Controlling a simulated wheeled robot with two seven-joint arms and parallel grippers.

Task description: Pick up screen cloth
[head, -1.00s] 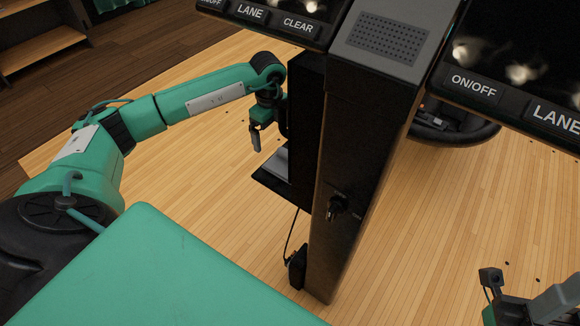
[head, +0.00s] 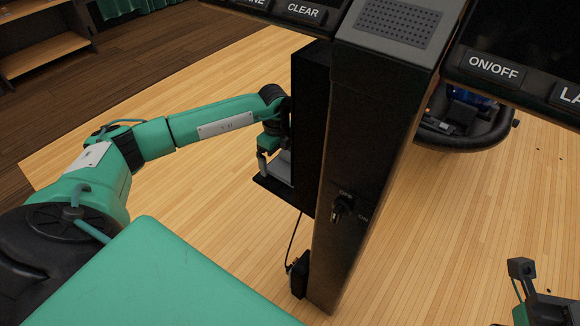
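A grey folded item that looks like the screen cloth (head: 281,169) lies on a small black shelf (head: 268,187) on the left side of the black console post. Only part of it shows; the post and my gripper hide the rest. My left gripper (head: 268,166) points down at the shelf, right at the grey item. A fingertip shows at its left edge; the other finger is hidden, so I cannot tell whether it is open or shut. My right gripper (head: 522,270) is partly in view at the lower right, away from the post. Its finger state is unclear.
The black console post (head: 345,180) stands in the middle, with a key switch (head: 342,207) and a hanging cable (head: 291,240). Button panels (head: 495,66) overhang at the top. A round black ball return (head: 465,130) is behind at right.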

